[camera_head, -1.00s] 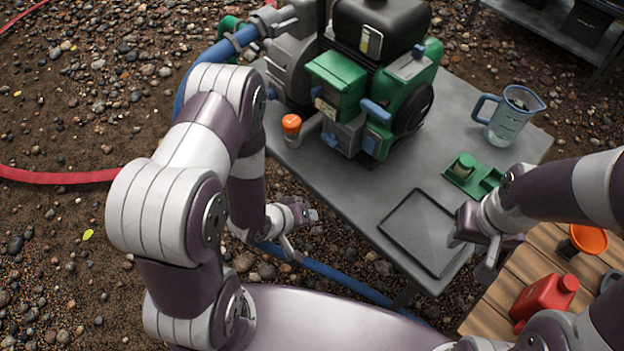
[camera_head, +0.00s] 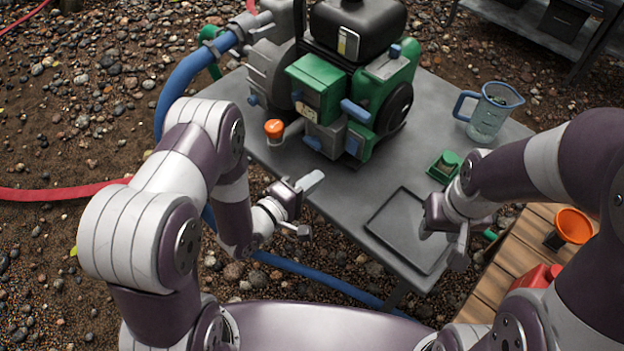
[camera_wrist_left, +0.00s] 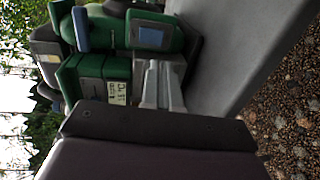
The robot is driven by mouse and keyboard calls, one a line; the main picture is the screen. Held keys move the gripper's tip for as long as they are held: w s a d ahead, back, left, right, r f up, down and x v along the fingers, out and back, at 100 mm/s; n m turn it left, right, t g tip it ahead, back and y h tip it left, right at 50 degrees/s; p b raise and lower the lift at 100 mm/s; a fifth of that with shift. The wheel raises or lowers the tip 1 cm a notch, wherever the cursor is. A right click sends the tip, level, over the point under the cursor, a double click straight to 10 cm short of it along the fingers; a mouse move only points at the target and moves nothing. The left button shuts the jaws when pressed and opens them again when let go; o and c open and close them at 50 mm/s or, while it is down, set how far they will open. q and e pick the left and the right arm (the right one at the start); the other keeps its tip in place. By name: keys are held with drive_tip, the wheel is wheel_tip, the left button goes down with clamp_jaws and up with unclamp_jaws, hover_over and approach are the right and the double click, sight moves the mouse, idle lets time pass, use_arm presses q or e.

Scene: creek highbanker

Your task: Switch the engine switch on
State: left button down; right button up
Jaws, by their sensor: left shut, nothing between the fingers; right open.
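The green engine with a black tank (camera_head: 355,75) stands on the grey table. On its near side are a green box (camera_head: 315,78) with a pale label, a blue lever (camera_head: 356,111) and a small blue part (camera_head: 353,144). I cannot tell which part is the engine switch. My left gripper (camera_head: 312,181) is shut and empty, in front of the table edge, below and apart from the engine. In the left wrist view, its closed fingers (camera_wrist_left: 162,85) point towards the engine's labelled face (camera_wrist_left: 117,93) and a blue panel (camera_wrist_left: 150,38). My right gripper (camera_head: 440,238) is open over the black tray's right side.
A blue-handled jug (camera_head: 490,112), green holder (camera_head: 444,167) and black tray (camera_head: 385,222) are on the table. A wooden surface (camera_head: 520,250) bears an orange funnel (camera_head: 573,226) and red container (camera_head: 535,278). A blue hose (camera_head: 310,284) passes below.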

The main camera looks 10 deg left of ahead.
sight(350, 152)
use_arm(q)
drive_tip(key=b+x, duration=0.1)
drive_tip(key=x, duration=0.9)
drive_tip(key=shift+w+d, duration=0.1)
drive_tip(key=shift+w, duration=0.05)
